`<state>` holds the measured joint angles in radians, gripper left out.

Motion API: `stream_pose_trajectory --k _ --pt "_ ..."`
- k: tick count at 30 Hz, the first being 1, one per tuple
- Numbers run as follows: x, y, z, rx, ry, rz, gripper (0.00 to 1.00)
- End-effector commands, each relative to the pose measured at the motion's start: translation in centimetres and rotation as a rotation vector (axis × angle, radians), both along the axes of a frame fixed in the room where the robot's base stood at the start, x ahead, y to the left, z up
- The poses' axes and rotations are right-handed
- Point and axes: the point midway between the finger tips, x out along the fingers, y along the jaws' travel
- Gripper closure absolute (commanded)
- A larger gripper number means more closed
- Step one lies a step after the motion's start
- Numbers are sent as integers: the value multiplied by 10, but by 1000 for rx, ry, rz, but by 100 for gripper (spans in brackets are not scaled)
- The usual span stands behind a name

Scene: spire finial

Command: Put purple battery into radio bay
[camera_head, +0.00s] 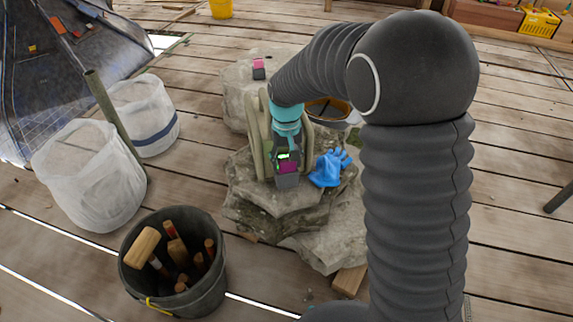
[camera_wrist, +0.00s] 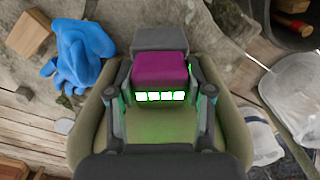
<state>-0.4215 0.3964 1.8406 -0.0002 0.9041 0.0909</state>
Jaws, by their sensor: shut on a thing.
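The purple battery (camera_head: 288,168) has a grey end and shows at the tip of my gripper (camera_head: 285,155) in the head view. In the wrist view the purple battery (camera_wrist: 160,70) sits between the two fingers of my gripper (camera_wrist: 161,92), which are shut on it. A row of bright green-white lights shows along its near edge. An olive rounded body, apparently the radio (camera_wrist: 160,128), lies behind the fingers; it also shows as the olive radio (camera_head: 255,140) beside my gripper in the head view. I cannot make out the bay or whether the battery touches it.
A blue glove (camera_head: 328,168) lies on the stone (camera_head: 262,205) right of the battery. A pink and dark block (camera_head: 258,68) sits on the rear stone. A bucket of tools (camera_head: 190,290) and white bags (camera_head: 85,175) stand left.

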Motion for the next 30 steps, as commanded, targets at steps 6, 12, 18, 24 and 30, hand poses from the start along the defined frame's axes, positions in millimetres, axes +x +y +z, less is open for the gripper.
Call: stream_pose_trajectory --k 6,12,18,24,30 --pt "0 0 -18 0 -1 0 94" --pt "0 0 -18 0 0 0 31" --pt "0 0 -18 0 0 0 23" --pt "0 0 -15 0 -1 0 23" --pt "1 0 9 1 -4 0 23"
